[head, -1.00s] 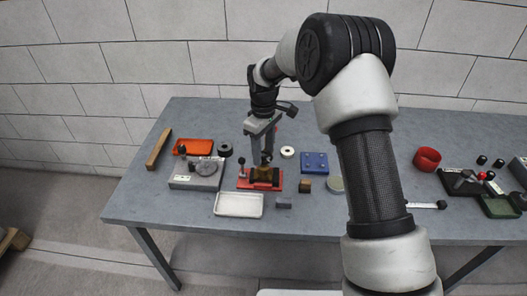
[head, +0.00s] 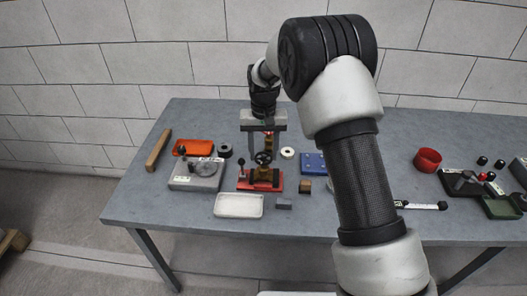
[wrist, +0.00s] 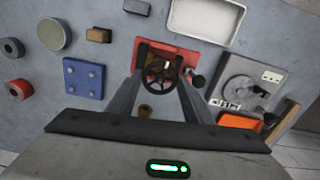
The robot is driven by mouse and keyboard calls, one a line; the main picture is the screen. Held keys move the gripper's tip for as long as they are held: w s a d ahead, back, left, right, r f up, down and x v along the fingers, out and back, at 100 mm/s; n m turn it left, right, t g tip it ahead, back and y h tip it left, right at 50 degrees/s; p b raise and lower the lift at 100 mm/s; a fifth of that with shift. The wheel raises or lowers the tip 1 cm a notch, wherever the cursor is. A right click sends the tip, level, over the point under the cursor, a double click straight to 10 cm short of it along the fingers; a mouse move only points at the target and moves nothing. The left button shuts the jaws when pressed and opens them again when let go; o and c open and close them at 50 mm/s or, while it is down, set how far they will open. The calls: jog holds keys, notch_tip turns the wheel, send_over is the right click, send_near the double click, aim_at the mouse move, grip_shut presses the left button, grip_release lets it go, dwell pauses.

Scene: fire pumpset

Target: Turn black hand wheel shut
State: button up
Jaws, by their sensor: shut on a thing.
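The black hand wheel (head: 263,157) sits on a brass-coloured valve (head: 262,172) on a red base (head: 246,185). In the wrist view, the spoked hand wheel (wrist: 161,71) lies between the two grey fingers, with the red base (wrist: 150,50) beyond it. My gripper (head: 264,153) points down at the valve and is shut on the wheel, one finger on each side of its rim. It also shows in the wrist view (wrist: 161,80). The fingers partly hide the valve body.
A grey block with a dial (head: 196,174) stands left of the red base. A white tray (head: 239,205) lies in front, an orange tray (head: 194,147) behind left. A blue plate (head: 313,160) and a wooden block (head: 305,186) are on the right.

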aim_at(264, 155)
jog(key=m, duration=0.7)
jog(key=shift+r+p, duration=0.1)
jog(key=shift+p, duration=0.2)
jog(key=m, duration=0.3)
jog(key=shift+m+p, duration=0.3)
jog(key=shift+m, duration=0.1)
jog(key=shift+m+p, duration=0.35)
jog(key=shift+m, duration=1.55)
jog(key=o, duration=1.1)
notch_tip(264, 155, up, 17)
jog(key=shift+r+p, duration=0.15)
jog(key=shift+p, duration=0.2)
